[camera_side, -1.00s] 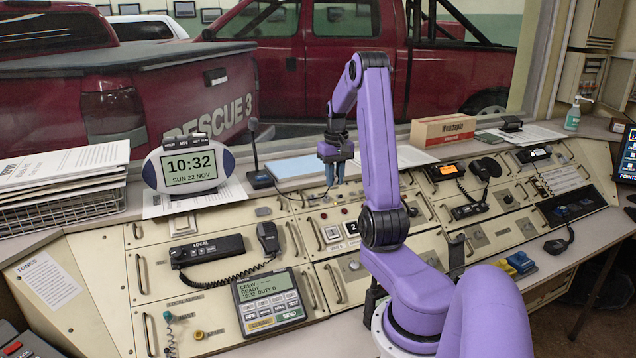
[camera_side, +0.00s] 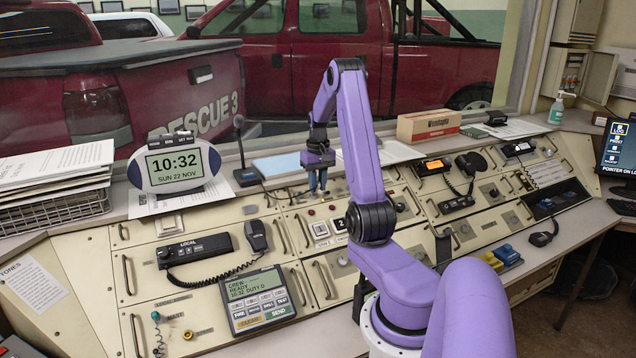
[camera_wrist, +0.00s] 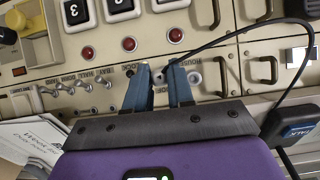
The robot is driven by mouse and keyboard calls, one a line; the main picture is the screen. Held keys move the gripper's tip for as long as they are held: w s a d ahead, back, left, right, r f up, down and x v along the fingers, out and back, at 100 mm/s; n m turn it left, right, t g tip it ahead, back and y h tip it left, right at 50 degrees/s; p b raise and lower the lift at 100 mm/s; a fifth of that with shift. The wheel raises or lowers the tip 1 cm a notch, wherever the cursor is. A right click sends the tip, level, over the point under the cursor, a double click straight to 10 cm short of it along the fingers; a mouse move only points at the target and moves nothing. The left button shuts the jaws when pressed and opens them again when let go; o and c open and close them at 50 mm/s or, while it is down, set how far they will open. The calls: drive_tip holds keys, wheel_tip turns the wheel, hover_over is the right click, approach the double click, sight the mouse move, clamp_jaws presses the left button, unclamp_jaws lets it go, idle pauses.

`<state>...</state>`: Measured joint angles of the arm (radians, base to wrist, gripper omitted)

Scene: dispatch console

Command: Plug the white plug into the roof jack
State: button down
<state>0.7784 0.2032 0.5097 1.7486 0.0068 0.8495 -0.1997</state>
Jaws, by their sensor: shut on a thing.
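My gripper (camera_side: 317,182) is low over the back of the sloping console in the side view, its blue fingers pointing down. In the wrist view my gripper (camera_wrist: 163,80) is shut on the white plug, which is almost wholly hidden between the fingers. A black cable (camera_wrist: 232,35) loops from beside the fingertips to the right. The fingertips are close to the panel by small printed labels, which are hard to read. A pale round socket (camera_wrist: 194,78) is just right of the fingers. The roof jack cannot be told clearly, and neither can whether the plug touches or enters it.
Toggle switches (camera_wrist: 75,88) are to the left. A black microphone base (camera_wrist: 296,130) is at right. The football-shaped clock (camera_side: 174,166) and cardboard box (camera_side: 428,125) stand along the back ledge.

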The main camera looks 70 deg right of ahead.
drive_tip(key=shift+w+d+f, duration=0.2)
drive_tip(key=shift+f, duration=0.3)
drive_tip(key=shift+w+d+f, duration=0.2)
drive_tip(key=shift+f, duration=0.25)
idle(2.9)
drive_tip(key=c, duration=0.9)
unclamp_jaws()
wheel_tip(320, 180, up, 18)
drive_tip(key=shift+s+a+f, duration=0.2)
drive_tip(key=shift+f, duration=0.05)
